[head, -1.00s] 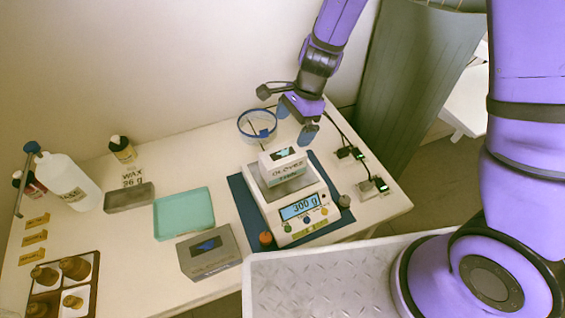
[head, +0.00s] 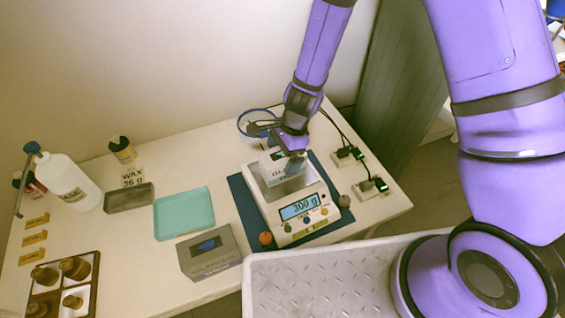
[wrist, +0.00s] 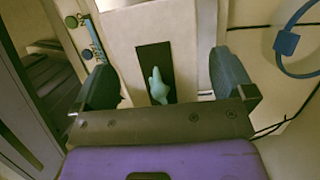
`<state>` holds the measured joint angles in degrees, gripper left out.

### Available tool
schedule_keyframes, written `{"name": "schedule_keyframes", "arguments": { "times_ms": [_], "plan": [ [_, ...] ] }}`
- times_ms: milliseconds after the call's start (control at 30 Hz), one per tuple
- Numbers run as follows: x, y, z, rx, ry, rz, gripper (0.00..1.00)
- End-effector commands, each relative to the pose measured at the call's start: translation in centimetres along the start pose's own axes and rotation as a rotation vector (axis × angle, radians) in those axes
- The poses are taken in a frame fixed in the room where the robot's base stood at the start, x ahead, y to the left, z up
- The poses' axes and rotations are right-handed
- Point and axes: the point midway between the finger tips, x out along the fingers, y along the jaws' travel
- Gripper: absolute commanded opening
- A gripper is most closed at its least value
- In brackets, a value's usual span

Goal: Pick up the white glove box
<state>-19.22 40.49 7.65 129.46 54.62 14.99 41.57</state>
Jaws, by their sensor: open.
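The white glove box (head: 268,168) stands on the pan of the scale (head: 299,222), whose display reads about 300 g. My gripper (head: 290,154) is right over the box and hides part of it. In the wrist view the box top (wrist: 195,45) lies between my two open fingers (wrist: 163,82). Its dark slot (wrist: 150,58) shows a pale teal glove tip (wrist: 158,86) sticking out. A gap shows between the left finger and the box; the right finger is close to its side, and I cannot tell whether they touch.
A blue-rimmed round vessel (head: 243,121) is behind the scale. Black plugs and cables (head: 350,156) lie to the right. A teal tray (head: 183,214), a grey box with a display (head: 210,254) and a white bottle (head: 70,183) are to the left. A grey tray (head: 320,262) is in front.

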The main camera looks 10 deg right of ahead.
Motion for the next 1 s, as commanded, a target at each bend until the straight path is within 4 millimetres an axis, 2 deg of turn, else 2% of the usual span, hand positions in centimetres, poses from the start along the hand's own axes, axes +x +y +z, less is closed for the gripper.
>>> {"name": "schedule_keyframes", "arguments": {
  "times_ms": [100,233,1000],
  "plan": [
    [1.3,0.0,0.0,0.0,-0.001,0.001,1.0],
    [1.9,0.0,0.0,0.0,0.0,0.0,1.0],
    [2.4,0.0,-0.1,-0.001,0.0,-0.001,1.0]
  ]
}}
